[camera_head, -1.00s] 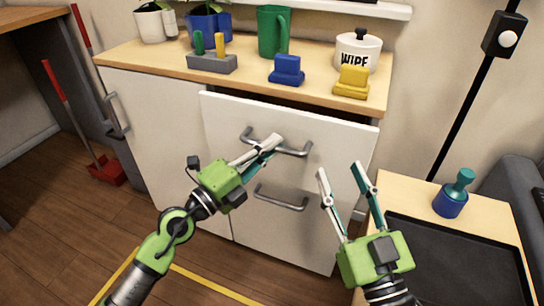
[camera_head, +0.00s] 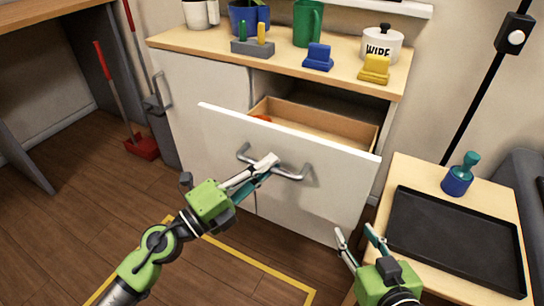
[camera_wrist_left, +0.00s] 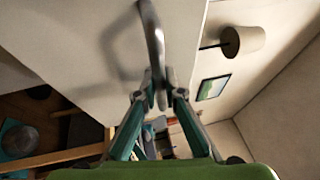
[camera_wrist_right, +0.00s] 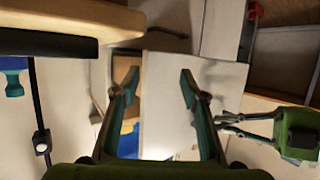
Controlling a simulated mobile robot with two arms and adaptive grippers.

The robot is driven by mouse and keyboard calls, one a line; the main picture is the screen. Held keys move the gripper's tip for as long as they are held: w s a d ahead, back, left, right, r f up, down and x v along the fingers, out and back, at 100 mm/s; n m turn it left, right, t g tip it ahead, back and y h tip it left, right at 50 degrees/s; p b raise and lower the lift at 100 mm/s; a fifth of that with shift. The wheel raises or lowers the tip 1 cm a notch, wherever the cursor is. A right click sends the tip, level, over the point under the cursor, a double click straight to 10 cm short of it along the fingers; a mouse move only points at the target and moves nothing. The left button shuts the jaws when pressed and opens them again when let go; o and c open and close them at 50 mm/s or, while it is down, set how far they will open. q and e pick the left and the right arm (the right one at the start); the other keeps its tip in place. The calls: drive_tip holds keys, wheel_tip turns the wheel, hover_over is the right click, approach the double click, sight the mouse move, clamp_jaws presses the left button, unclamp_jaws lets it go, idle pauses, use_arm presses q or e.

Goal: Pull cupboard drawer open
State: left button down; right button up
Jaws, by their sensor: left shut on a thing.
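The cupboard drawer (camera_head: 318,163) stands well out from the white cupboard, and its wooden inside (camera_head: 320,122) shows. Part of a red thing (camera_head: 262,118) is visible in its left end; the rest is hidden by the drawer front. My left gripper (camera_head: 270,163) is shut on the grey bar handle (camera_head: 292,174) of the drawer front. In the left wrist view the handle (camera_wrist_left: 155,45) runs between the fingertips (camera_wrist_left: 160,92). My right gripper (camera_head: 357,240) is open and empty, in front of the cupboard's right side. Its fingers are spread apart in the right wrist view (camera_wrist_right: 158,82).
The cupboard top (camera_head: 215,48) holds pots, a green mug (camera_head: 307,24), coloured blocks and a white WIPE jar (camera_head: 382,44). At right, a side table carries a black tray (camera_head: 455,240) and a blue-teal object (camera_head: 459,176). Open floor lies at left.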

use_arm(q)
drive_tip(key=shift+s+a+f, duration=0.1)
drive_tip(key=shift+s+a, duration=0.05)
drive_tip(key=shift+s, duration=0.2)
use_arm(e)
drive_tip(key=shift+s+f, duration=0.3)
drive_tip(key=shift+f, duration=0.05)
use_arm(q)
drive_tip(key=c, duration=2.1)
unclamp_jaws()
drive_tip(key=v, duration=1.2)
drive_tip(key=shift+a, duration=0.1)
